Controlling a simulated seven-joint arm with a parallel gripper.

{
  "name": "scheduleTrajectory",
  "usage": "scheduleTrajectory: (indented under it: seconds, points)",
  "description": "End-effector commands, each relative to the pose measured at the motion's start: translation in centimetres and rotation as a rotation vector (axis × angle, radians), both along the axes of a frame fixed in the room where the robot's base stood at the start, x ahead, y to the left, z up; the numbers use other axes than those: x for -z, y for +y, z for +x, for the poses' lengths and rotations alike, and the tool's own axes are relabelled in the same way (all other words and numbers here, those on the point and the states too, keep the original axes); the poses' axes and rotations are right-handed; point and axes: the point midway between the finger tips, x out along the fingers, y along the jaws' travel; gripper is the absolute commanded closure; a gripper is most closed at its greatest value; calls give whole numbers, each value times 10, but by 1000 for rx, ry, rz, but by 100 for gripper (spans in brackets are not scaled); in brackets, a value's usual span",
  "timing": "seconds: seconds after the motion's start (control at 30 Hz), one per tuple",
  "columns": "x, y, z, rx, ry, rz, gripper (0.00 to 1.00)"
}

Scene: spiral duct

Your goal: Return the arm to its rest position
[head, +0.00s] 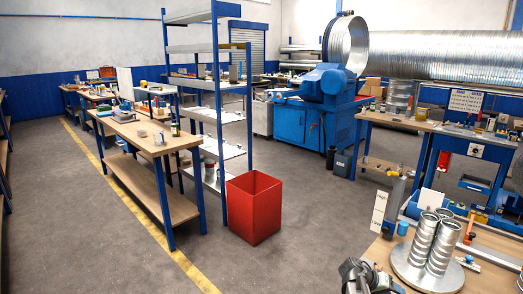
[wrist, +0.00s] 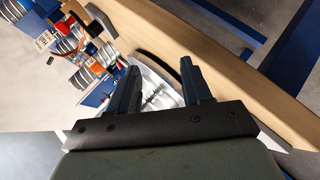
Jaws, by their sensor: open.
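My gripper (wrist: 159,66) is open in the wrist view, its two dark fingers apart. A pale, shiny piece (wrist: 154,88) shows behind and between the fingers; I cannot tell how far below them it lies, and no grip on it shows. In the head view a dark part of my arm (head: 357,274) shows at the bottom edge, left of the round metal plate; the fingers cannot be made out there. Silver spiral duct pieces (head: 432,245) stand upright on the round plate (head: 408,272) on the near wooden bench (head: 378,252).
Tools and small parts (wrist: 75,45) crowd the bench in the wrist view, left of the fingers. A red bin (head: 254,208) stands on the floor beside a blue shelf rack (head: 219,110). A blue machine (head: 310,115) stands behind. The floor (head: 300,255) between is clear.

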Motion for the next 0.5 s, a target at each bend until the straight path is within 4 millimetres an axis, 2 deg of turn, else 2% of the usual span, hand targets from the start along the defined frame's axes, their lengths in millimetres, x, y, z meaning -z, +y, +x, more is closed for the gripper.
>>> scheduleTrajectory:
  seconds: [0.03, 0.2, 0.37, 0.5]
  points:
    - [20, 12, -19, -10, 32, 33, 51]
    - [84, 45, -53, -44, 133, 157, 51]
    - [138, 78, -88, -72, 227, 277, 51]
    - [181, 107, -123, -91, 306, 381, 51]
